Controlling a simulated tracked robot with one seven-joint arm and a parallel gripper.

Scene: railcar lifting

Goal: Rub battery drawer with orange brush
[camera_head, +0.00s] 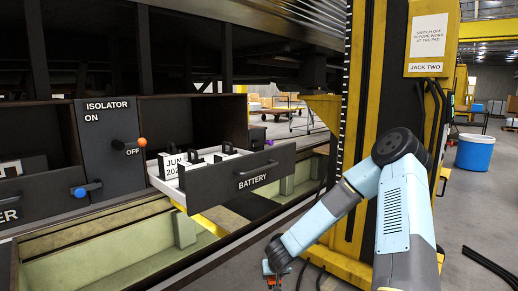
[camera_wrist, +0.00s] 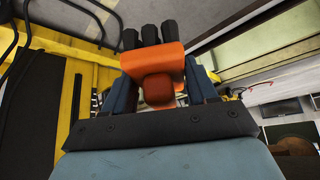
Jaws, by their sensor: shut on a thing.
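The battery drawer (camera_head: 268,172) is a dark drawer lettered BATTERY in the head view. It is pulled out of its housing, and a white tag reading JUN 202 with a cut-off last digit stands in it among black handles. The orange brush (camera_wrist: 150,60) has an orange body and several dark bristle tufts pointing away from my wrist. My gripper (camera_wrist: 160,88) is shut on its body, with a blue-grey finger on each side. In the head view my gripper (camera_head: 276,274) is at the bottom edge, below and in front of the drawer and apart from it. The brush is barely visible there.
An isolator panel (camera_head: 108,150) with an orange-knobbed lever stands left of the drawer, near a blue-knobbed handle (camera_head: 80,191). A yellow jack column (camera_head: 345,120) labelled JACK TWO stands to the right. A blue bin (camera_head: 474,152) is farther back on open floor.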

